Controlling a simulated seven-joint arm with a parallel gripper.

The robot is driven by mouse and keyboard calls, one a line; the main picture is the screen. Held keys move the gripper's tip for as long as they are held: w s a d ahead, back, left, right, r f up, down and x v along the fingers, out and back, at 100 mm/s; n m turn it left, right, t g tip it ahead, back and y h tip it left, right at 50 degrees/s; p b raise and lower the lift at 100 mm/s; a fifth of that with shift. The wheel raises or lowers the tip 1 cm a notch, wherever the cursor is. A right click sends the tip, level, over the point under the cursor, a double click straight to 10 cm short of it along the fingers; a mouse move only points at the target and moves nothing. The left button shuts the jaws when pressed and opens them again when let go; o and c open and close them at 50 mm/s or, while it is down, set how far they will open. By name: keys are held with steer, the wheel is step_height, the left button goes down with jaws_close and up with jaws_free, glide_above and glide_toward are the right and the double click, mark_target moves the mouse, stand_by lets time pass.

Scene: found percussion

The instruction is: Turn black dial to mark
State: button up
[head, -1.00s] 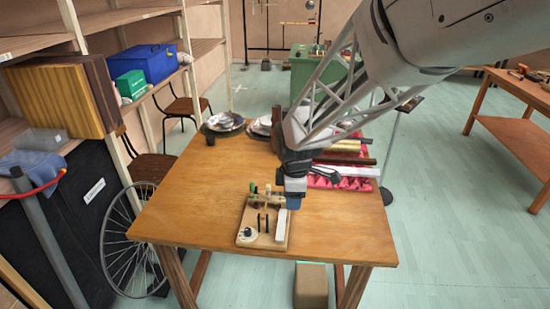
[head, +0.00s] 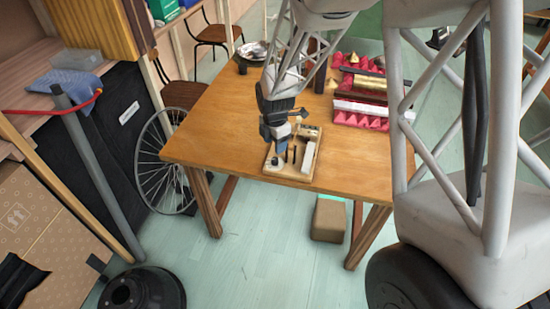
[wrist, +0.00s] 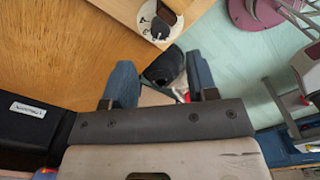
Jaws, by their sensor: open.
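The black dial (wrist: 161,24) sits on a white round plate (wrist: 147,17) at a corner of the wooden board (wrist: 122,10), at the top of the wrist view. No mark on the plate is clear enough to make out. My gripper (wrist: 158,62) is open, its two blue fingers apart and short of the dial in that view.
The board also carries black upright pieces and a white bar (head: 308,157). The wooden table (head: 350,165) is bare around the board, whose near side lies close to the table's front edge. Red padding (head: 345,115) with metal bars lies at the back right.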

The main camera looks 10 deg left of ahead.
mark_target(275, 159)
steer(key=shift+f, duration=0.1)
stand_by(0.3)
steer(key=shift+f, duration=3.85)
steer(key=c, duration=0.9)
